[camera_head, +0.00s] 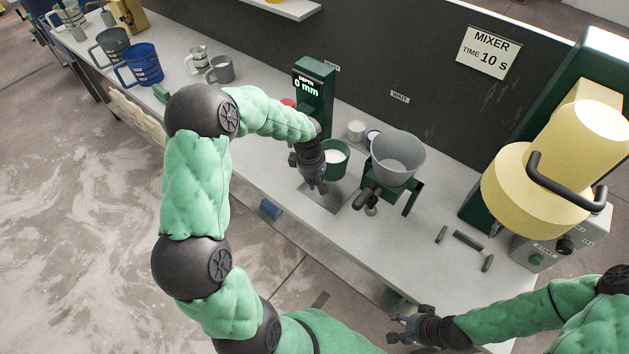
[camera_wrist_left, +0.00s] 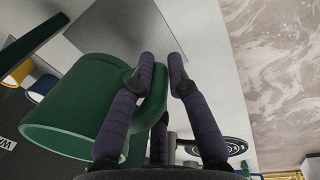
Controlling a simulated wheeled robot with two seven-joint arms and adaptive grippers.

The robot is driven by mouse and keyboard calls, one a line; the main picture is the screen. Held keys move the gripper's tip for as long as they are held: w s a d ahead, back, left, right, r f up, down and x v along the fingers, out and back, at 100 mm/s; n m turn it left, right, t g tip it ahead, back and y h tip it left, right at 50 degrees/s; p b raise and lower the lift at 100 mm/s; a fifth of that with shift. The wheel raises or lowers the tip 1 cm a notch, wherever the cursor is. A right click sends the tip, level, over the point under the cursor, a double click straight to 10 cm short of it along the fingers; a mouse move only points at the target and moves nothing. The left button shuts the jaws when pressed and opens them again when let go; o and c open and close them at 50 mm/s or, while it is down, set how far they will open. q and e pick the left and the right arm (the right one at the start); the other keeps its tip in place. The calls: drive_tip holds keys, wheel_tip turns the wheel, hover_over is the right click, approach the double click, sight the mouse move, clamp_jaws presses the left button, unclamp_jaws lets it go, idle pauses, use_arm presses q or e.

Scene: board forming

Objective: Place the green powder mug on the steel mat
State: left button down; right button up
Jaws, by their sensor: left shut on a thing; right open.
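The green mug (camera_head: 338,171) stands near the middle of the bench in the head view, with white powder inside. It also shows large in the left wrist view (camera_wrist_left: 85,108). My left gripper (camera_head: 317,186) is shut on the mug's handle; its fingers straddle the handle in the wrist view (camera_wrist_left: 162,66). The steel mat (camera_head: 325,200) lies under and in front of the mug, partly covered by my gripper. I cannot tell whether the mug touches it. My right gripper (camera_head: 397,328) is open and empty, off the bench's front edge.
A dark green depth gauge (camera_head: 315,97) reading 0 mm stands behind the mug. A grey bucket (camera_head: 398,158) on a green stand is close to its right. Small cups (camera_head: 356,130) sit behind. A yellow mixer (camera_head: 540,185) stands at right, several mugs (camera_head: 140,66) at far left.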

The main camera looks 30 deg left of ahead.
use_arm(q)
drive_tip(key=shift+f+b, duration=3.75)
drive_tip(key=shift+f, duration=0.2)
drive_tip(key=shift+f, duration=0.3)
drive_tip(key=c, duration=0.8)
unclamp_jaws()
drive_tip(key=r, duration=0.4)
drive_tip(key=s+r, duration=0.1)
drive_tip(key=r, duration=0.7)
drive_tip(key=shift+s+a, duration=0.15)
drive_tip(key=shift+a, duration=0.1)
drive_tip(key=shift+f, duration=0.1)
